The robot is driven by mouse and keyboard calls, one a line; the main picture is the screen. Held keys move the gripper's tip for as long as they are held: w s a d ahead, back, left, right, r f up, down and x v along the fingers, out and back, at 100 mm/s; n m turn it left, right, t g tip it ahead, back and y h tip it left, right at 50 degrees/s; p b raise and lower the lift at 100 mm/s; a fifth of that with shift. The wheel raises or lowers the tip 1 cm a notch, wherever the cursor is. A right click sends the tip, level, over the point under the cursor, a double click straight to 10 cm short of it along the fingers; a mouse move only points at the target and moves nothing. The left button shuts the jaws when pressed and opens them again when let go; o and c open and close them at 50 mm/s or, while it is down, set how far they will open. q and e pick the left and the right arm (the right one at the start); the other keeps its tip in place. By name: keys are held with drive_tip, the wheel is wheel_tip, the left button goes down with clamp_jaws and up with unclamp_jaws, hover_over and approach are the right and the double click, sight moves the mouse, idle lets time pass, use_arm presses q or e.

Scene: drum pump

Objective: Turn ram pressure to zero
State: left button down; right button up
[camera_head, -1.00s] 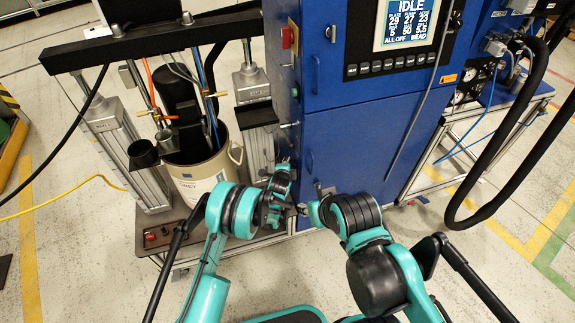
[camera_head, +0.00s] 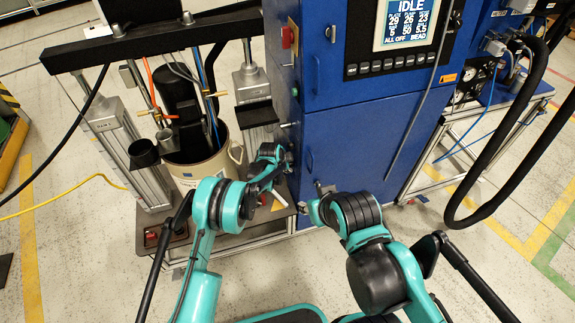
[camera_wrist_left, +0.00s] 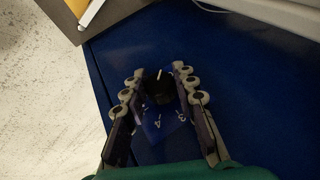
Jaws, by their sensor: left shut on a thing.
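A black round knob (camera_wrist_left: 158,86) with a pale pointer line sits on a blue dial plate (camera_wrist_left: 160,124) with white numbers, on the blue cabinet panel. My left gripper (camera_wrist_left: 160,82) has a finger on each side of the knob and is shut on it. In the head view the left gripper (camera_head: 284,160) is at the left side of the blue cabinet (camera_head: 355,145), and it hides the knob there. My right gripper (camera_head: 320,190) is in front of the cabinet's lower door, small and partly hidden by its own wrist; its jaws cannot be made out.
A drum (camera_head: 205,172) with hoses and rods stands left of the cabinet, under a black crossbar (camera_head: 160,40). A screen (camera_head: 404,24) reading IDLE is above the cabinet door. A thick black hose (camera_head: 455,200) hangs at the right. Floor in front is clear.

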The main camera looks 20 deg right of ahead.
use_arm(q)
drive_tip(key=c, duration=1.2)
unclamp_jaws()
drive_tip(key=v, duration=1.2)
drive_tip(key=shift+a, duration=0.1)
